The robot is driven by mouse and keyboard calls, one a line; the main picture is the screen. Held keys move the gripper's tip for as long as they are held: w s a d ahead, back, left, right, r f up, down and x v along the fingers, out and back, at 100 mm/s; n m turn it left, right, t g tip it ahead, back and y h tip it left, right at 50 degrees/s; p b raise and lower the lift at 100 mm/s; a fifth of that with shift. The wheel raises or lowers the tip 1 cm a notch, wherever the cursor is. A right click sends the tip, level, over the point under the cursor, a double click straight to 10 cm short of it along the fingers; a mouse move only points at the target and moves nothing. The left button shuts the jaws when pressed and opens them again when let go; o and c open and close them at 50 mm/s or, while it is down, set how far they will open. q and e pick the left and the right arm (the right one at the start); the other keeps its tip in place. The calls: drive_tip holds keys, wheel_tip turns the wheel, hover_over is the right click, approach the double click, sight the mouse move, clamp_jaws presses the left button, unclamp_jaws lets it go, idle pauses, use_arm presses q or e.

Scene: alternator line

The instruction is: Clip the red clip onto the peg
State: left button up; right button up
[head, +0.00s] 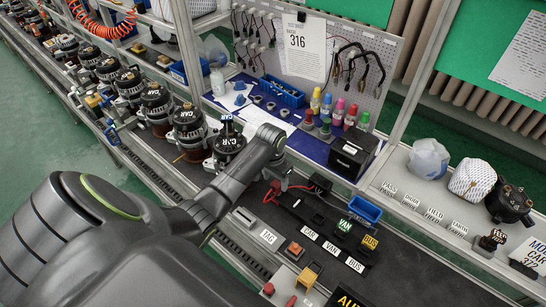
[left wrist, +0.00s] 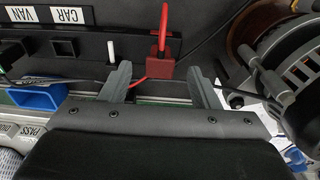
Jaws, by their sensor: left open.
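The red clip (left wrist: 160,67) shows in the left wrist view at the edge of the black board, with a red lead; it also shows small in the head view (head: 272,189). A short white peg (left wrist: 111,51) stands on the black board left of the clip. My left gripper (left wrist: 158,72) is open and empty, its two fingers apart on either side of the clip in the picture. I cannot tell whether they touch it. In the head view my left gripper (head: 274,170) points down above the board, its fingertips hard to make out. My right gripper is not in view.
An alternator (head: 229,143) marked CAR stands just left of my left gripper. A blue tray (head: 365,209) lies to the right. A black box (head: 353,152) stands behind on the blue mat. The dark bench strip in front holds red and yellow buttons.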

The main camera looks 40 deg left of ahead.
use_arm(q)
wheel_tip(320, 180, up, 12)
drive_tip(key=s+b, duration=0.1)
drive_tip(key=shift+f, duration=0.15)
drive_tip(key=shift+a, duration=0.1)
idle(0.4)
drive_tip(key=s+d+f, duration=0.1)
drive_tip(key=s+f, duration=0.5)
drive_tip(key=s+d+n+t+y, duration=0.1)
drive_tip(key=s+d+t+y, duration=0.15)
drive_tip(key=s, duration=1.95)
wheel_tip(320, 180, down, 32)
drive_tip(key=s+a+g+b, duration=0.1)
drive_tip(key=a+b, duration=0.1)
drive_tip(key=b, duration=0.4)
drive_tip(key=s+f+b, duration=0.2)
drive_tip(key=s+f, duration=0.5)
drive_tip(key=f, duration=0.2)
drive_tip(key=s+d+f+g+h+b, duration=0.1)
drive_tip(key=s+f+b, duration=0.1)
drive_tip(key=s+f, duration=0.5)
wheel_tip(320, 180, down, 3)
drive_tip(key=shift+s, duration=0.35)
